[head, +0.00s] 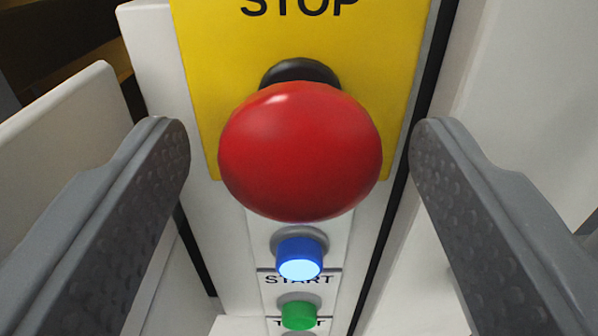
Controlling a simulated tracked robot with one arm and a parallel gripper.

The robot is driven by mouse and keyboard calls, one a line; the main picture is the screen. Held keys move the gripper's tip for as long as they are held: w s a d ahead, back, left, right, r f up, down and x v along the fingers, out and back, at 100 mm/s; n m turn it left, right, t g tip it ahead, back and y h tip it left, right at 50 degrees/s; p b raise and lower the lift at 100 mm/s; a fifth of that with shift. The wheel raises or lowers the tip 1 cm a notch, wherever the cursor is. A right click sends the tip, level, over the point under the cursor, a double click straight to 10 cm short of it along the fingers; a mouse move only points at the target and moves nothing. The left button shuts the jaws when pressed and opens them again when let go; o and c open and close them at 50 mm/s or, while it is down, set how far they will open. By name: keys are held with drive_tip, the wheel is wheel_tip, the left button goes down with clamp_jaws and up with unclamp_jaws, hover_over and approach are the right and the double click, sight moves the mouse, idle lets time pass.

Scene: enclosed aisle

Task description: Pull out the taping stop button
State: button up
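The red mushroom-shaped stop button (300,152) is in the middle of the head view, on a yellow plate (215,60) marked STOP. A black collar (299,72) shows behind its head. My gripper (300,150) is open, with one grey finger on the left and one on the right of the button. Clear gaps show between both fingers and the red head, and neither touches it. How far the button stands out from its collar is hard to judge from this angle.
A white panel edge (65,125) stands at left, and a white surface (540,90) lies at right.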

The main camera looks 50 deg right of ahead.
idle(0.4)
drive_tip(key=b+v, duration=0.1)
drive_tip(key=v, duration=1.2)
drive_tip(key=shift+s+a, duration=0.3)
